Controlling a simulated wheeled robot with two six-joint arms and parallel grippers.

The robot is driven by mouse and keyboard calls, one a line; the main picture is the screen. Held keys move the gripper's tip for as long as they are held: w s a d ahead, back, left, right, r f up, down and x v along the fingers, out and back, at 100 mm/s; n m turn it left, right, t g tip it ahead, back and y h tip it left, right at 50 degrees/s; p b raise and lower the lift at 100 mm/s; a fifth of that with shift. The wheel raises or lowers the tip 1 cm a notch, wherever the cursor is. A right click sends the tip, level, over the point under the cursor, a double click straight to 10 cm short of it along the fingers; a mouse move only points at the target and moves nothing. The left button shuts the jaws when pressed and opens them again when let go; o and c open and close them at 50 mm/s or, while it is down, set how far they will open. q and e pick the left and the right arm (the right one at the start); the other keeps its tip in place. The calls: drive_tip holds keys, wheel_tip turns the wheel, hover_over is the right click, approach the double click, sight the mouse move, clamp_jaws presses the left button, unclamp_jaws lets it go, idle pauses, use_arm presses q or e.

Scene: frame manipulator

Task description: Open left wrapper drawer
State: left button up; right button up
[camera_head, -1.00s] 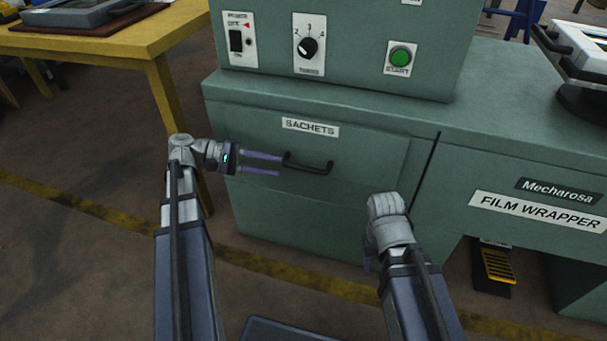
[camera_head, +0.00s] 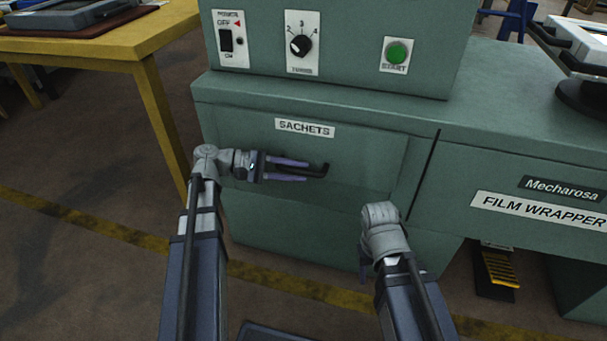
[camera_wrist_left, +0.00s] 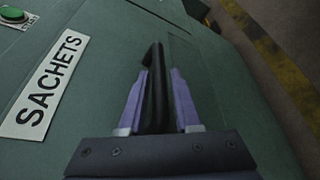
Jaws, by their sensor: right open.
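The left wrapper drawer (camera_head: 350,155), labelled SACHETS, is set in the green machine's front and looks closed. Its dark bar handle (camera_head: 319,171) is partly hidden by my left gripper (camera_head: 306,171). That gripper's two purple fingers lie on either side of the handle, one above and one below. In the left wrist view the handle (camera_wrist_left: 155,88) runs between the fingers (camera_wrist_left: 157,75), with narrow gaps beside it; they do not look clamped. My right gripper (camera_head: 364,268) is mostly hidden behind its wrist, low in front of the machine, apart from the drawer.
Above the drawer is a panel with a power switch (camera_head: 225,40), a dial (camera_head: 300,44) and a green start button (camera_head: 396,53). The FILM WRAPPER section (camera_head: 540,208) extends right. A yellow table (camera_head: 110,35) stands at left.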

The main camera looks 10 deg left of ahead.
use_arm(q)
drive_tip(key=shift+x, duration=1)
drive_tip(key=shift+c, duration=0.4)
clamp_jaws()
idle(0.4)
